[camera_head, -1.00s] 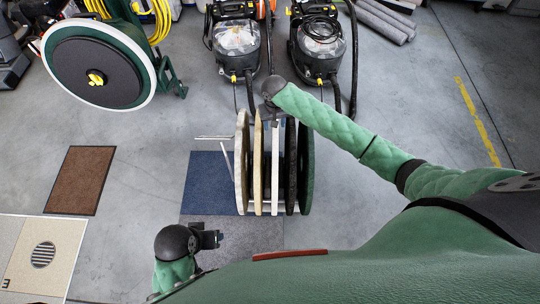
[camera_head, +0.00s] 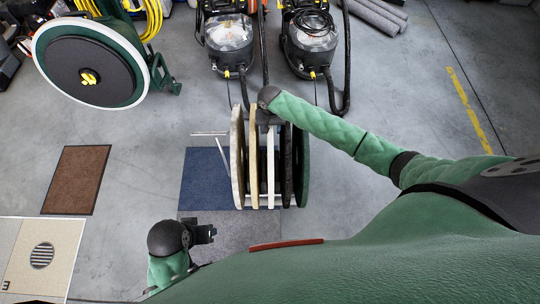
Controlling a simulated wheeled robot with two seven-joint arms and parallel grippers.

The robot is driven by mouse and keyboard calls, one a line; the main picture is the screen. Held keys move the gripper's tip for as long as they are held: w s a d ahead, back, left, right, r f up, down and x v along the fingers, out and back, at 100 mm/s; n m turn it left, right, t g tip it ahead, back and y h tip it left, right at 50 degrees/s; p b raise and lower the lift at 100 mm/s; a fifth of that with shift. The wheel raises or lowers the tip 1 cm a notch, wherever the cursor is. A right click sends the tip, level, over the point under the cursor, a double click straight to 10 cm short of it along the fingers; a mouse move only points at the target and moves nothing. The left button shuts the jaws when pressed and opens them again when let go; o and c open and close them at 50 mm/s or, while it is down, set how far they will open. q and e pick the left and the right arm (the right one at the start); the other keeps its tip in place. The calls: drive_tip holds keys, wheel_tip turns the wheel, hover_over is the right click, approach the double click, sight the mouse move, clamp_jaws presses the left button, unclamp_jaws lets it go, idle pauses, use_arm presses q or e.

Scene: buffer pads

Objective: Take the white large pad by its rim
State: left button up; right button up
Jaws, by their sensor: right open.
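Several large round pads stand on edge, side by side, in a rack in the middle of the view. The white pad (camera_head: 270,168) shows as a narrow bright strip between the cream pad (camera_head: 254,155) and the black pad (camera_head: 287,165). My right gripper (camera_head: 263,118) is open above the far upper part of the row, around the cream and white pads. It hides part of their top rims, and I cannot tell whether it touches one. My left gripper (camera_head: 210,234) is low, left of the rack; its jaw state is unclear.
A speckled off-white pad (camera_head: 237,160) and a green pad (camera_head: 302,165) stand at the row's ends. A blue mat (camera_head: 205,180) lies beneath. Two vacuum machines (camera_head: 229,45) (camera_head: 309,45) stand behind, and a green floor machine (camera_head: 88,65) at upper left. Floor right of the rack is clear.

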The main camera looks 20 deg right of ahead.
drive_tip(key=shift+f, duration=0.7)
drive_tip(key=shift+c, duration=0.5)
clamp_jaws()
drive_tip(key=shift+r, duration=0.15)
